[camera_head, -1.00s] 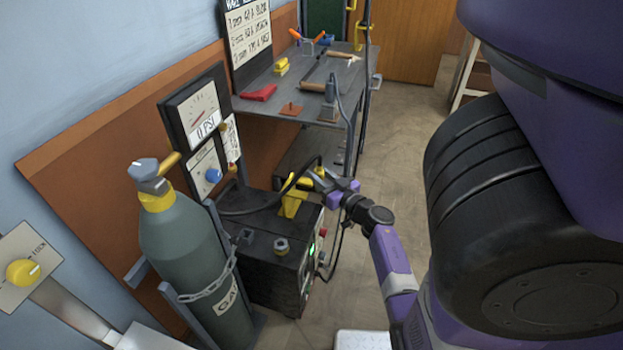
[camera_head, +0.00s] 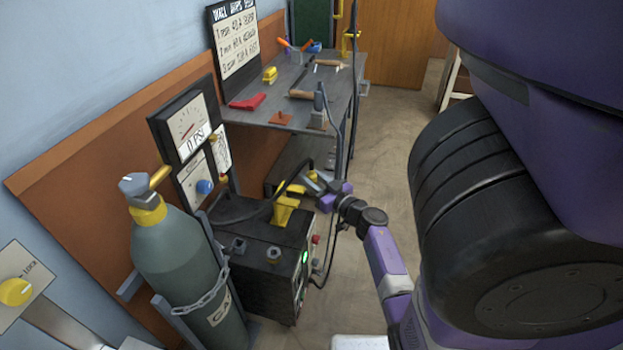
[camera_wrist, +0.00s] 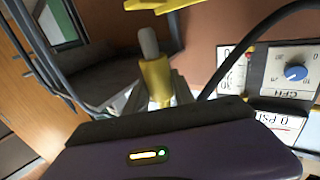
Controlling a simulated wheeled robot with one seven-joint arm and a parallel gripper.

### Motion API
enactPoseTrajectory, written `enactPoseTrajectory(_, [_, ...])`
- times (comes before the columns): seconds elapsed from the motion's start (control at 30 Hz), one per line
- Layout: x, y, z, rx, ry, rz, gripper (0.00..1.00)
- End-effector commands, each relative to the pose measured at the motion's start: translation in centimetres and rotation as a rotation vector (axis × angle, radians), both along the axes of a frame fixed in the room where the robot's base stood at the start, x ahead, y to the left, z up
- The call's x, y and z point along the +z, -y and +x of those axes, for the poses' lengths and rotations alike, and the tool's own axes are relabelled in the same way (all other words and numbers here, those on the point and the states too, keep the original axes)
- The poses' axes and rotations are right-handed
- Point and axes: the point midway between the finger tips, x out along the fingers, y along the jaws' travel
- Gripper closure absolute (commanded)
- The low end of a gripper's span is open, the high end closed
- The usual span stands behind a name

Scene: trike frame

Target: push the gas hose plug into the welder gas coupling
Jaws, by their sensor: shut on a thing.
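My gripper (camera_head: 316,184) is shut on the gas hose plug above the far right part of the welder (camera_head: 262,278). In the wrist view the plug (camera_wrist: 155,78) has a yellow collar and a grey rounded tip pointing away from my gripper (camera_wrist: 158,102). In the head view its yellow part (camera_head: 313,174) shows small at the fingers. A black hose (camera_head: 262,212) arcs from near my gripper towards the regulator panel; it also shows in the wrist view (camera_wrist: 230,62). Grey fittings (camera_head: 273,254) sit on the welder's top; I cannot tell which is the gas coupling. The plug is apart from them.
A yellow bracket (camera_head: 286,210) stands on the welder just left of my gripper. A chained gas cylinder (camera_head: 178,255) and gauge panel (camera_head: 188,135) stand left. A workbench (camera_head: 295,105) with tools lies behind.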

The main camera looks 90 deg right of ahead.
Motion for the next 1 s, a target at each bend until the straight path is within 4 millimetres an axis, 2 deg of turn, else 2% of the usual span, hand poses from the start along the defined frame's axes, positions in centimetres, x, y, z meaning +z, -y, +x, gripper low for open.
enactPoseTrajectory(1.0, [3.9,0.0,0.0,0.001,-0.001,-0.001,1.00])
